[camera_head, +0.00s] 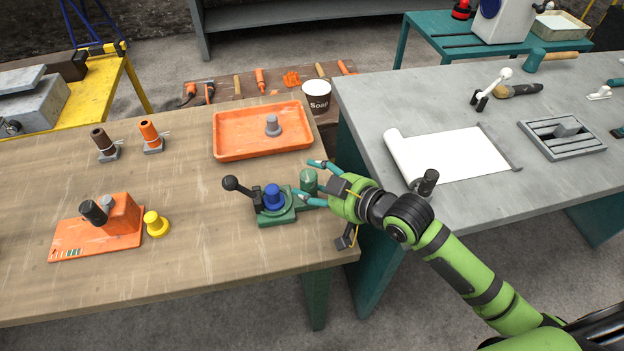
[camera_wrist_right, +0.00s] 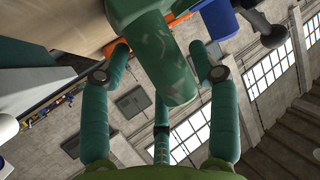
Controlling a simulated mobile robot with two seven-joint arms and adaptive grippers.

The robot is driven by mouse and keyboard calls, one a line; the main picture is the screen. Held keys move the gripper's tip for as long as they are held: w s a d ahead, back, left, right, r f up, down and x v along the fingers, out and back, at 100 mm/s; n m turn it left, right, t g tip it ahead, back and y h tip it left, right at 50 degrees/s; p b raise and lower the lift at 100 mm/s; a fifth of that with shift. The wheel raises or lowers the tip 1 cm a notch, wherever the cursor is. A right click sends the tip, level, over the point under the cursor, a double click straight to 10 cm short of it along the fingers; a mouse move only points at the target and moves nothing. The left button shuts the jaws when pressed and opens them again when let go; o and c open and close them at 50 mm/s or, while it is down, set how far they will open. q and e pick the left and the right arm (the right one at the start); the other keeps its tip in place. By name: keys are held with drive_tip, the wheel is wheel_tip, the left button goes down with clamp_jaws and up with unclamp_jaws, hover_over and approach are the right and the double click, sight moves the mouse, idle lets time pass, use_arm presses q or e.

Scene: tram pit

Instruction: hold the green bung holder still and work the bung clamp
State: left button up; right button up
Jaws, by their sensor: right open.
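The green bung holder (camera_head: 278,218) sits on the wooden bench near its right end. A blue bung (camera_head: 273,196) stands in it. The clamp lever with a black ball knob (camera_head: 230,183) rises at its left side. An upright green post (camera_head: 308,182) is at its right end. My right gripper (camera_head: 309,180) is open around this post from the right. In the right wrist view the green post (camera_wrist_right: 165,65) lies between the spread fingers, with a gap to them. The blue bung (camera_wrist_right: 217,18) and the black knob (camera_wrist_right: 271,36) show beyond. My left gripper is out of view.
An orange tray (camera_head: 235,136) holds a grey bung behind the holder. The grey bench (camera_head: 470,185) with a paper roll (camera_head: 450,155) is at right. Bench between holder and fixture is clear.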

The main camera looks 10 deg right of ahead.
drive_tip(key=shift+w+a+f, duration=0.15)
drive_tip(key=shift+w+a, duration=0.1)
drive_tip(key=shift+w, duration=0.1)
drive_tip(key=shift+c, duration=0.2)
idle(0.6)
clamp_jaws()
idle(0.6)
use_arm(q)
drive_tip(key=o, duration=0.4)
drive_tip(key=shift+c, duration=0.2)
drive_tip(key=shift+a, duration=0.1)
